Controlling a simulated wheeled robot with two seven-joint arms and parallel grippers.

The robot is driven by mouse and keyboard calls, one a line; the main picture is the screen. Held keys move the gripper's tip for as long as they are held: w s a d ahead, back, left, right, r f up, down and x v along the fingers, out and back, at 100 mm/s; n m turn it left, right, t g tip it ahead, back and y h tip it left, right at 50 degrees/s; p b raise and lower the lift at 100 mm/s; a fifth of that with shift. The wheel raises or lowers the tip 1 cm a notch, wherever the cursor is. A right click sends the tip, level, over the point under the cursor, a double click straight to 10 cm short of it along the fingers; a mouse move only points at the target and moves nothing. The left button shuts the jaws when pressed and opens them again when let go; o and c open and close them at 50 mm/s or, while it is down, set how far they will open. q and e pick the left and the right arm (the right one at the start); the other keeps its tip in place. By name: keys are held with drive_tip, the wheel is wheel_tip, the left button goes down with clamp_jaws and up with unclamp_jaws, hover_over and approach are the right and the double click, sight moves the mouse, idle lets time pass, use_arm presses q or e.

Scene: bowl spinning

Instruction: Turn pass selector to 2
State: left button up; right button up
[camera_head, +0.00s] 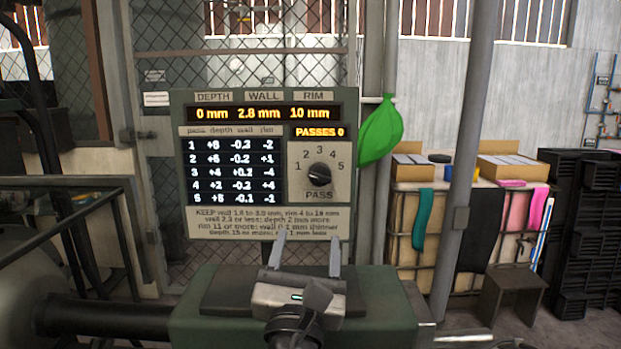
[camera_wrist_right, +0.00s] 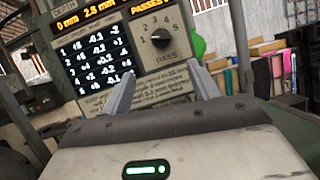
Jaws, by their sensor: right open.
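The pass selector is a round black knob (camera_head: 319,176) on a pale plate with the numbers 1 to 5 around it and PASS below. It sits at the right of a green panel (camera_head: 182,112), and the knob also shows in the right wrist view (camera_wrist_right: 160,38). I cannot clearly tell which number its pointer faces. My right gripper (camera_head: 307,241) is open, with nothing between its fingers. It is below and in front of the panel, apart from the knob. In the wrist view its fingertips (camera_wrist_right: 160,70) are below the knob. My left gripper is not in view.
A green bag-like thing (camera_head: 381,131) hangs beside the panel's right edge. A grey post (camera_head: 465,150), a shelf with boxes (camera_head: 512,168) and black crates (camera_head: 590,200) stand to the right.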

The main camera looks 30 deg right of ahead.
sight(319, 181)
drive_tip(key=p+x, duration=0.3)
drive_tip(key=x, duration=1.1)
drive_tip(key=shift+w+d+r, duration=0.15)
drive_tip(key=shift+d+r, duration=0.1)
drive_tip(key=c, duration=0.9)
